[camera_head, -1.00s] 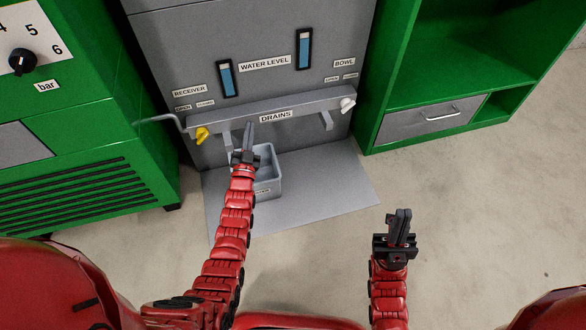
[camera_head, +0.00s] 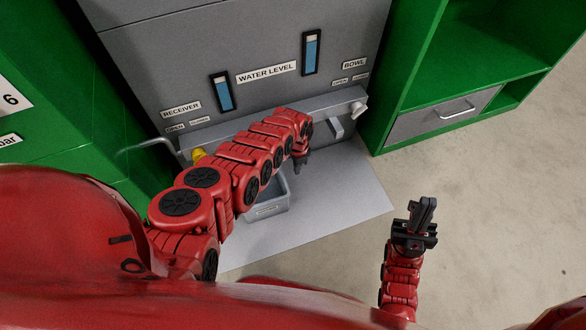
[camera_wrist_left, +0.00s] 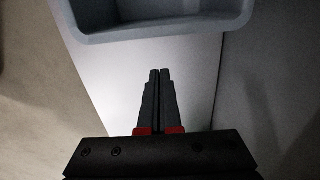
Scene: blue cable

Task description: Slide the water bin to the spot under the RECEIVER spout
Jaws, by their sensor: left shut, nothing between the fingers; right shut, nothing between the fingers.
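The water bin (camera_head: 268,209) is a grey open box on the light grey floor plate, below the drain bar. My left arm hides its left and back parts. My left gripper (camera_head: 300,166) is shut and empty, pointing down at the bin's right side. In the left wrist view the bin (camera_wrist_left: 160,30) fills the top, and the shut fingertips (camera_wrist_left: 160,73) point at its wall with a small gap. The RECEIVER label (camera_head: 181,110) is on the left of the panel; its spout is hidden by my arm. My right gripper (camera_head: 423,212) is shut and empty, over open floor.
The BOWL spout (camera_head: 336,128) hangs from the right part of the drain bar (camera_head: 330,106), near a white handle (camera_head: 359,108). A yellow handle (camera_head: 198,154) sits at left. Green cabinets flank the panel. The plate (camera_head: 345,195) is clear right of the bin.

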